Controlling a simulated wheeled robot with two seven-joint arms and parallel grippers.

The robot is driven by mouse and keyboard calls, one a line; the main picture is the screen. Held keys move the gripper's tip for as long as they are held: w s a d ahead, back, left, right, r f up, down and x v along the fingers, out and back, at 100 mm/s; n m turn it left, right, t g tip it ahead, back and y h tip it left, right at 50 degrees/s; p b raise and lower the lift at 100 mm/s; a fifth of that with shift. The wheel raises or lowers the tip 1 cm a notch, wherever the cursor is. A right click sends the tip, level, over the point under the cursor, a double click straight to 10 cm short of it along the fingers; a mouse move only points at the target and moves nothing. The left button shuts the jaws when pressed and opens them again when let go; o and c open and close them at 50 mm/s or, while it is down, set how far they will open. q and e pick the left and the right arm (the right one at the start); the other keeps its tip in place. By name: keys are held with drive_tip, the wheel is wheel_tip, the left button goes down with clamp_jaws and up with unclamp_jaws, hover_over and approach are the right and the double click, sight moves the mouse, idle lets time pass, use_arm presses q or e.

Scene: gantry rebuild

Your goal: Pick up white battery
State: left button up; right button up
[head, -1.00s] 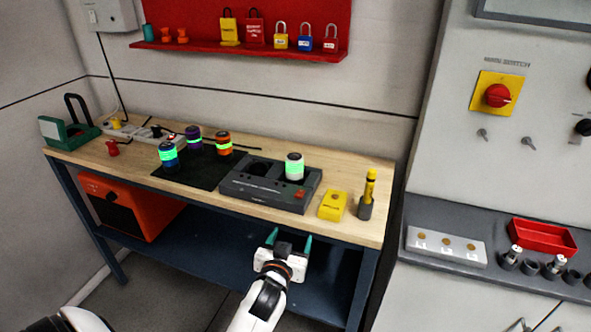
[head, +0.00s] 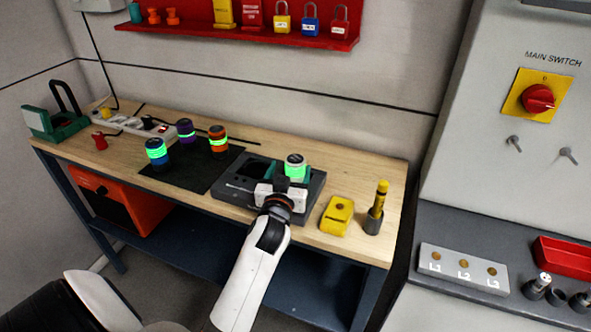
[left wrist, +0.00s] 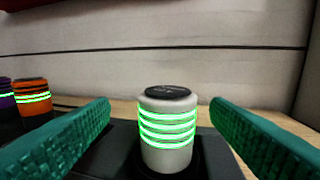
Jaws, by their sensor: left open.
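The white battery (head: 295,166) stands upright in the right socket of the dark charger (head: 232,188) on the wooden bench. It has a black top and glowing green bands. In the left wrist view the white battery (left wrist: 168,130) stands centred between the green fingers of my left gripper (left wrist: 162,128). My left gripper (head: 287,178) is open, with its fingers at the charger and one on either side of the battery. Whether the fingers touch it cannot be seen; in the wrist view gaps show on both sides. My right gripper is not seen.
Blue (head: 157,154), purple (head: 186,131) and orange (head: 218,139) batteries stand on a black mat left of the charger. A yellow box (head: 336,215) and a yellow pen-like tool in a holder (head: 377,207) stand to the right. A red lock shelf (head: 240,35) is on the wall above.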

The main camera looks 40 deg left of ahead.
sight(297, 158)
use_arm(q)
drive_tip(key=shift+w+a, duration=0.2)
drive_tip(key=shift+w, duration=0.2)
drive_tip(key=shift+w+a, duration=0.1)
drive_tip(key=shift+w, duration=0.2)
drive_tip(key=x, duration=0.1)
drive_tip(key=p+x, duration=0.1)
drive_tip(key=x, duration=0.2)
drive_tip(key=shift+w+d, duration=0.25)
drive_tip(key=shift+w, duration=0.05)
drive_tip(key=shift+w+a+f, duration=0.1)
drive_tip(key=shift+w+a, duration=0.05)
drive_tip(key=shift+w, duration=0.05)
drive_tip(key=shift+s, duration=0.1)
drive_tip(key=shift+c, duration=0.7)
drive_tip(key=c, duration=1.2)
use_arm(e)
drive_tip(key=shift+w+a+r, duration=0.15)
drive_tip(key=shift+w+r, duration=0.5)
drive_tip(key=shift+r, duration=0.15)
